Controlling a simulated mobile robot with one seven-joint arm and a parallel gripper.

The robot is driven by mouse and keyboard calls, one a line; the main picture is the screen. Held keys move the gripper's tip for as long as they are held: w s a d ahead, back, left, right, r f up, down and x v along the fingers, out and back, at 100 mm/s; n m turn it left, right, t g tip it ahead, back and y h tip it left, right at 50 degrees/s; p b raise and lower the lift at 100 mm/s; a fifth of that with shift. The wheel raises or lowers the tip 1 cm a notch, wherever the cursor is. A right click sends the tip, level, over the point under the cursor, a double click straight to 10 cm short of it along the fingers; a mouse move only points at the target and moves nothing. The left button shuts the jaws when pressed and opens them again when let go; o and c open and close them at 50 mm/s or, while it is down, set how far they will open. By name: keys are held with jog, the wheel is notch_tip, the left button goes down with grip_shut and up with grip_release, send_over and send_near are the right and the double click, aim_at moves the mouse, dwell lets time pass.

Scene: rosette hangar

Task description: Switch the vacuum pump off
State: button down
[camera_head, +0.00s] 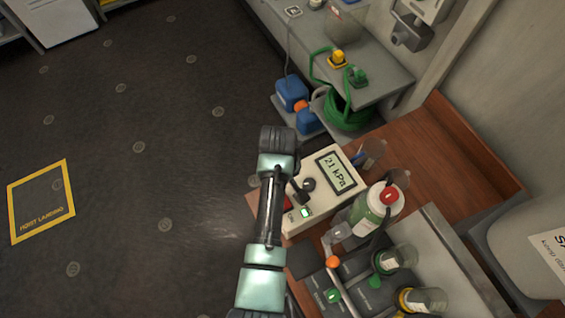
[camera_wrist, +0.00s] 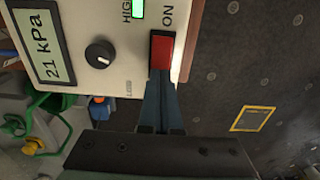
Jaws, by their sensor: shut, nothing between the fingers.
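The vacuum pump (camera_head: 307,226) is a cream box on the brown wooden bench. Its display (camera_head: 336,172) reads 21 kPa. In the wrist view its panel (camera_wrist: 75,75) shows a black knob (camera_wrist: 99,54), a lit green lamp (camera_wrist: 138,8) and a red rocker switch (camera_wrist: 162,50) by the word ON. My gripper (camera_wrist: 162,75) is shut and empty, its fingertips at the lower edge of the red switch; whether they touch it I cannot tell. In the head view my arm hides part of the pump, and the fingertips are hidden.
A bottle with a red cap (camera_head: 389,197) stands right beside the pump. A black rack with small jars (camera_head: 385,261) and a grey handle is in front. A green hose coil (camera_head: 345,110) and blue containers (camera_head: 291,94) are behind.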

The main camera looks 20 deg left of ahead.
jog(key=shift+f+b, duration=0.35)
jog(key=shift+f, duration=0.2)
jog(key=shift+r, duration=0.1)
notch_tip(320, 180, up, 7)
jog(key=p, duration=0.7)
dwell(0.6)
